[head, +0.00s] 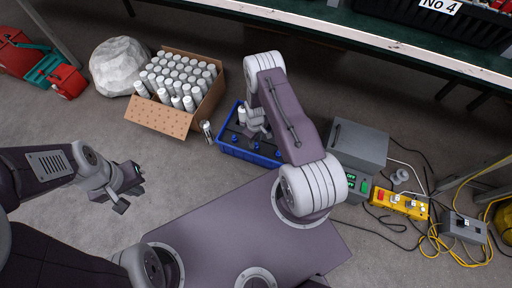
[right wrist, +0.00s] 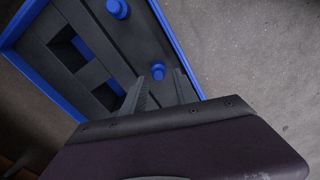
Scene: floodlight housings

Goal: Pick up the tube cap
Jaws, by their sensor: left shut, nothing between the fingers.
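Small blue tube caps sit in the black insert of a blue crate (head: 246,157); one cap (head: 256,145) shows near the crate's front side in the head view. In the right wrist view one blue cap (right wrist: 158,69) lies just beyond and between the fingertips, and another cap (right wrist: 117,8) is farther off at the top. My right gripper (right wrist: 159,80) is open above the crate, its fingers pointing down toward the nearer cap; I cannot tell whether they touch it. My left gripper (head: 125,200) is shut and empty over bare floor at the left.
A white rock (head: 118,66) is at upper left. A grey box (head: 357,146), yellow switch box (head: 400,203) and cables lie right.

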